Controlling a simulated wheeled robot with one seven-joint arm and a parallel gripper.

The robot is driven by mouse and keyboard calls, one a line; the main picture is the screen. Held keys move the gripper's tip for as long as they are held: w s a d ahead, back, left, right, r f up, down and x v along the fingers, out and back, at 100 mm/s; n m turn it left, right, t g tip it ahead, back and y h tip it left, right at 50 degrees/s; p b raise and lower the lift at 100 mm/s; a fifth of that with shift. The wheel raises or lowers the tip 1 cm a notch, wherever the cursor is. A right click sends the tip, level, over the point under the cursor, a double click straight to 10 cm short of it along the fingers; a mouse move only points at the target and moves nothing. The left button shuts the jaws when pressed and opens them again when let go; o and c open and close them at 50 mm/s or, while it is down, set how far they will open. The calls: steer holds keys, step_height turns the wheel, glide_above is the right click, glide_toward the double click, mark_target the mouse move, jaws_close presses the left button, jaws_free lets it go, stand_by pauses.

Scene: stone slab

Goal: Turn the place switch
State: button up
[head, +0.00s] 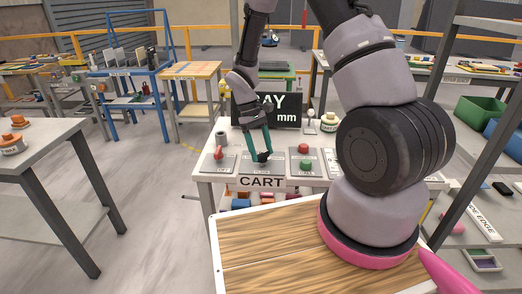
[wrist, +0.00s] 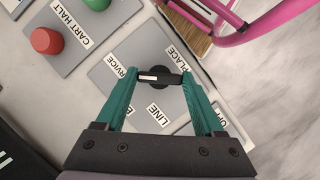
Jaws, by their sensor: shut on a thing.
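The place switch is a black rotary knob (wrist: 160,78) with a white mark on a grey plate (wrist: 108,72). Labels reading PLACE, LINE and a partly hidden one ending in RVICE surround it. In the wrist view the knob lies crosswise with its white mark on the left half, toward the RVICE label. My gripper (wrist: 161,82) has one teal finger at each end of the knob and is shut on it. In the head view the knob (head: 263,157) sits at the fingertips of my gripper (head: 259,151), on the white cart top.
A red button (wrist: 46,41) and a green button (wrist: 97,3) sit on the neighbouring CART HALT plate. In the head view a red-handled switch (head: 219,153) stands left of the knob. A black display (head: 268,110) stands behind. A wooden board (head: 270,255) lies in front.

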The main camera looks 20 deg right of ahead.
stand_by(0.5)
steer(key=o, duration=1.4)
steer(key=v, duration=1)
steer(key=shift+w+r, duration=0.2)
steer(key=shift+r, duration=0.2)
steer(key=shift+r, duration=0.1)
